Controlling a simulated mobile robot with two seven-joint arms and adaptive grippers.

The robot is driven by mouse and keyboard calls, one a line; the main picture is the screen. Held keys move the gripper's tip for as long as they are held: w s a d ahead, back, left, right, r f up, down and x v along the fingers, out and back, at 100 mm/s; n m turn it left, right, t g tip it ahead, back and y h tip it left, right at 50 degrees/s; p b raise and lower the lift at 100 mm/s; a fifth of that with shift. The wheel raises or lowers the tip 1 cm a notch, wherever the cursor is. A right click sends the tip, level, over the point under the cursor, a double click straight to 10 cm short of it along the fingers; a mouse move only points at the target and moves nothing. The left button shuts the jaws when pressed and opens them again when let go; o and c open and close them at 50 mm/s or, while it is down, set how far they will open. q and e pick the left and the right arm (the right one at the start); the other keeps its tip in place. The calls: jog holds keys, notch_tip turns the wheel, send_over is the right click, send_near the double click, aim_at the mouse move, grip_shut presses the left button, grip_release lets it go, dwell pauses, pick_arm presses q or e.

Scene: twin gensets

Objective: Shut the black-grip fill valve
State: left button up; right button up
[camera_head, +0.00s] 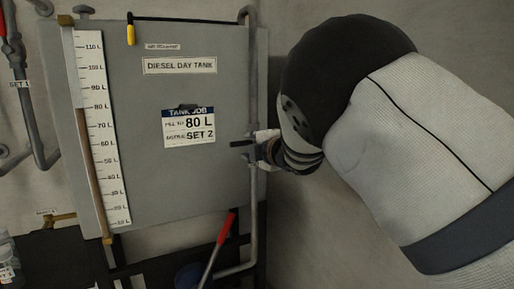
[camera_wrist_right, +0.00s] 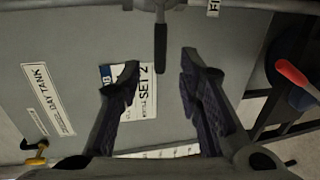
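The black-grip fill valve (camera_head: 241,143) sits on the vertical pipe at the tank's right edge. Its black lever (camera_wrist_right: 160,47) points left across the tank front, crosswise to the pipe. My right gripper (camera_head: 262,147) is at the valve. In the right wrist view, its fingers (camera_wrist_right: 159,62) are spread, one on each side of the lever, with visible gaps. The valve body is partly hidden by my gripper in the head view. The diesel day tank (camera_head: 180,75) has a level gauge (camera_head: 104,130); its brown column stands near 80 L. My left gripper is not in view.
A job card (camera_head: 189,128) on the tank reads 80 L and SET 2. A red-handled lever (camera_head: 226,227) and a blue container (camera_head: 188,276) are below the tank. A yellow grip (camera_head: 131,34) hangs at the tank top. Pipes run along the left wall.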

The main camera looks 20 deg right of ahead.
jog(key=s, duration=0.4)
jog(key=shift+d+r, duration=0.1)
jog(key=shift+r, duration=0.25)
jog(key=s+d+f+m+g+h+p, duration=0.1)
jog(key=s+f+m+g, duration=0.2)
jog(key=f, duration=0.6)
jog(key=s+d+f+m+g, duration=0.15)
jog(key=s+f, duration=0.35)
jog(key=f, duration=0.5)
jog(key=s+a+f+m+g+p, duration=0.1)
jog(key=s+f+m+g, duration=0.5)
jog(key=s+f, duration=1.15)
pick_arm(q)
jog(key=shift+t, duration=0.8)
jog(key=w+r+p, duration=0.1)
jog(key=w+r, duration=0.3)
pick_arm(e)
jog(key=s+a+f+m+g, duration=0.2)
jog(key=s+m+g, duration=0.2)
jog(key=s, duration=1.2)
jog(key=s+a+f+m+g, duration=0.2)
jog(key=s+a+m+g, duration=0.1)
jog(key=s, duration=1.4)
jog(key=shift+s+a+m+g, duration=0.15)
jog(key=shift+s+m+g, duration=0.15)
jog(key=shift+m, duration=0.45)
